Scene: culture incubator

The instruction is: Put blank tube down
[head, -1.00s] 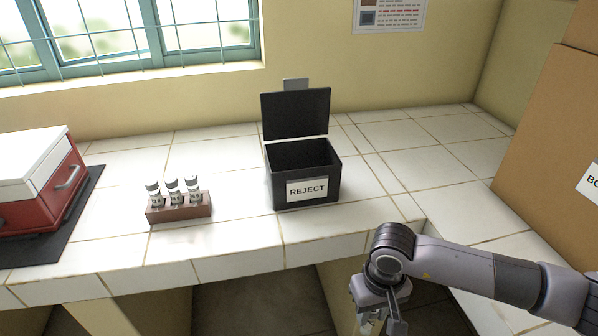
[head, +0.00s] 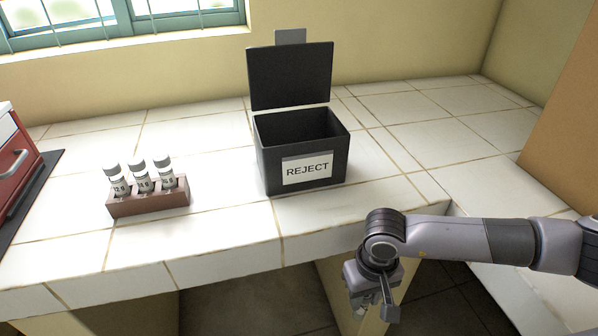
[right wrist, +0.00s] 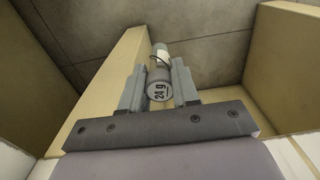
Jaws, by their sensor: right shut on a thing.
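My right gripper (head: 372,298) hangs in front of the counter edge, below the level of the counter top. In the right wrist view the right gripper (right wrist: 158,82) is shut on a tube (right wrist: 159,80) with a grey end marked "24 g" and a pale part beyond it. I cannot tell from its visible side whether this tube is blank. In the head view the tube is mostly hidden by the gripper. A brown rack (head: 150,203) on the counter holds three grey-capped, labelled tubes (head: 141,177), standing slightly tilted. My left gripper is not in view.
An open black bin (head: 262,165) labelled REJECT stands right of the rack, its lid up and its visible inside dark. A red and white box (head: 15,165) on a dark mat is at the left edge. A cardboard box (head: 560,140) stands right. White tiled counter (head: 215,225) is clear between.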

